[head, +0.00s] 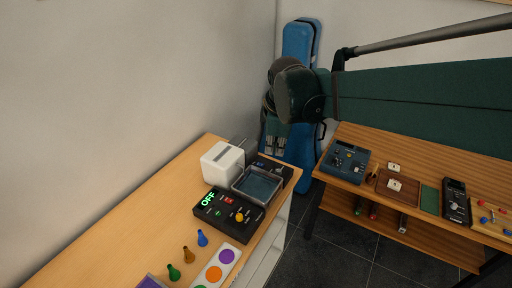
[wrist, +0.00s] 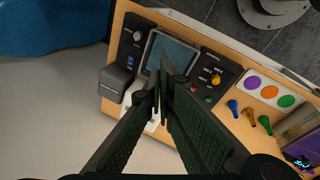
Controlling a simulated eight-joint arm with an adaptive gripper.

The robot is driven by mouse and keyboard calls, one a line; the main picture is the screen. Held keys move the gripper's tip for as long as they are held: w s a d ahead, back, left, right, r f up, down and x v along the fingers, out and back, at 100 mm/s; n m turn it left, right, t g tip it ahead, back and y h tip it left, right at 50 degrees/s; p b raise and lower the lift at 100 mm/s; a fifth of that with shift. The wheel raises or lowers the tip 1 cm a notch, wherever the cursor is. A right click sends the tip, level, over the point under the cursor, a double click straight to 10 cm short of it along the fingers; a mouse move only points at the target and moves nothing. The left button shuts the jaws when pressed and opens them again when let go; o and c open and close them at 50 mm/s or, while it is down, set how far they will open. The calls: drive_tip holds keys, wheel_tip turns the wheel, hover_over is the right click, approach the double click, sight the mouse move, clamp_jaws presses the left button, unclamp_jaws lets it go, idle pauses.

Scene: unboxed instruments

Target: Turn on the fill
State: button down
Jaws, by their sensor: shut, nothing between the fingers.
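A second dark box (wrist: 131,51) with a pale knob and a blue part is on the tank's other side. No label reading "fill" is legible. My gripper (wrist: 160,77) is shut and empty, above the tank side of the table; its fingers overlap the tank's edge in the wrist view.
A white box (head: 222,164) stands behind the tank. Several coloured pegs (head: 188,254) and a white palette (head: 216,267) are at the table's near end. A second table (head: 418,217) with instruments is at the right. Tall blue object (head: 300,45) stands in the corner.

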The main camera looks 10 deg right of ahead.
drive_tip(key=w+f+n+g+p, duration=0.25)
drive_tip(key=w+n, duration=0.35)
drive_tip(key=w, duration=0.4)
drive_tip(key=n+g+p, duration=0.2)
drive_tip(key=n+p, duration=0.3)
drive_tip(key=n, duration=0.3)
hover_over(260, 164)
drive_tip(key=shift+f, duration=2.75)
drive_tip(key=shift+w+h, duration=0.1)
drive_tip(key=shift+h, duration=0.2)
drive_tip(key=shift+f, duration=0.15)
drive_tip(key=f, duration=0.9)
drive_tip(key=s+d+f+p, duration=0.1)
drive_tip(key=f, duration=0.3)
drive_tip(key=shift+s+f, duration=0.1)
drive_tip(key=shift+f, duration=0.25)
